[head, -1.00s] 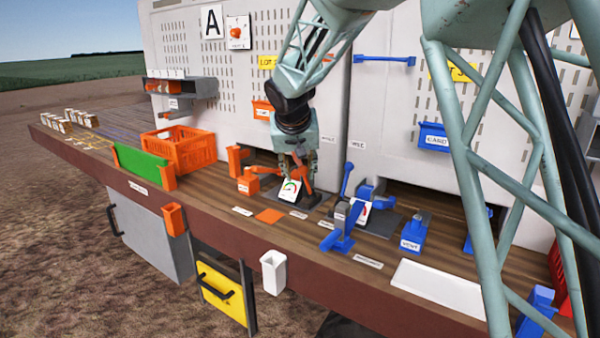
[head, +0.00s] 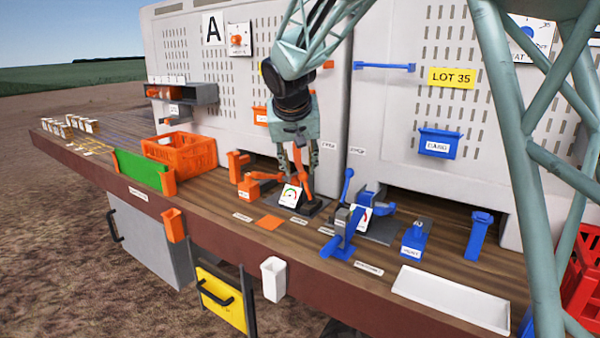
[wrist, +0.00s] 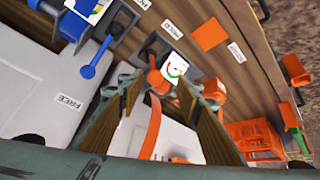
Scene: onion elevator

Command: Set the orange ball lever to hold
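The orange ball lever (head: 298,172) stands behind a small white gauge (head: 290,196) on the bench. In the wrist view its orange ball (wrist: 156,79) is beside the gauge (wrist: 174,68), between my fingertips. My gripper (head: 298,172) points down over the lever with its fingers apart, one on each side. The fingers (wrist: 162,88) also show apart in the wrist view. Whether either finger touches the lever I cannot tell. A HOLD label (wrist: 173,29) lies on the bench by the gauge. A FREE label (head: 329,146) is on the panel behind.
A blue ball lever (head: 347,183) with its own gauge stands close on the right. An orange clamp-like block (head: 256,184) is close on the left. The grey panel rises behind. An orange crate (head: 181,150) and a white tray (head: 452,298) stand farther off.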

